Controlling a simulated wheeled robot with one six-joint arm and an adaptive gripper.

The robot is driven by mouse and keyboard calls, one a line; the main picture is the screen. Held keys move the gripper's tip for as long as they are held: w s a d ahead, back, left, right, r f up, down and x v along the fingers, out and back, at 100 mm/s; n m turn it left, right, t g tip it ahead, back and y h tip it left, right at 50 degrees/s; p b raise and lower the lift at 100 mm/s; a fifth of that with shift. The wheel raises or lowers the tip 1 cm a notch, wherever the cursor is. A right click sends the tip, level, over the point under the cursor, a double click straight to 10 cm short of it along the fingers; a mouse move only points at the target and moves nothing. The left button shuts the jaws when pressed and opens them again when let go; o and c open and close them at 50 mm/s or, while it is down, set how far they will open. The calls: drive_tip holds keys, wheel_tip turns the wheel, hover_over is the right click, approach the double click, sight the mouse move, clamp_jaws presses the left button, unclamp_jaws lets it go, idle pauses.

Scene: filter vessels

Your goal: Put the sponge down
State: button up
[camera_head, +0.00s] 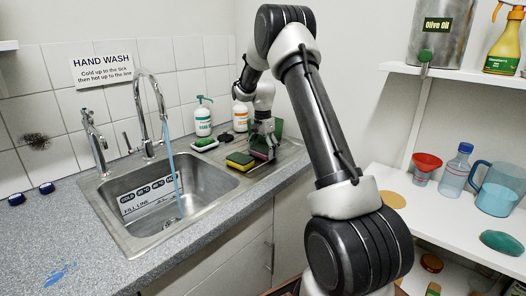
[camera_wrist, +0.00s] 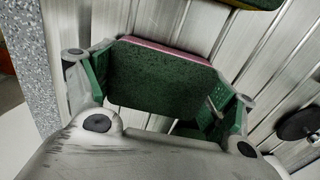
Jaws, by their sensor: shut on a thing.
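My gripper (camera_head: 266,138) is low over the ribbed steel drainboard (camera_head: 288,152) to the right of the sink. In the wrist view my gripper (camera_wrist: 162,88) is shut on a sponge (camera_wrist: 155,78) with a dark green face and a pink edge, its fingers at the two ends. The held sponge is mostly hidden by the gripper in the head view. I cannot tell whether it touches the drainboard. A second sponge, yellow and green (camera_head: 240,160), lies beside it at the sink's edge; it also shows at the top of the wrist view (camera_wrist: 252,4).
The sink (camera_head: 130,190) has water running from its tap (camera_head: 150,100). Two pump bottles (camera_head: 203,118) (camera_head: 240,115) and a soap dish (camera_head: 205,144) stand behind. A dark round object (camera_wrist: 296,124) lies on the drainboard. Shelves (camera_head: 460,200) with vessels are at the right.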

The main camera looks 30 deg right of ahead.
sight(263, 148)
drive_tip(key=o, duration=0.9)
drive_tip(key=shift+f, duration=0.1)
drive_tip(key=shift+o, duration=0.2)
wheel_tip(263, 148, up, 13)
drive_tip(key=s+a+r+n+t, duration=0.2)
drive_tip(key=s+a+r+n, duration=0.3)
drive_tip(key=s+r, duration=0.65)
drive_tip(key=s+a+f+n+t, duration=0.1)
drive_tip(key=s+n, duration=0.3)
drive_tip(key=s, duration=1)
drive_tip(key=s+a+f+n+t, duration=0.1)
drive_tip(key=s+a+f+n, duration=0.2)
drive_tip(key=s, duration=1.2)
drive_tip(key=shift+a+f+n+t, duration=0.35)
drive_tip(key=shift+a+n, duration=0.1)
drive_tip(key=shift+n, duration=0.55)
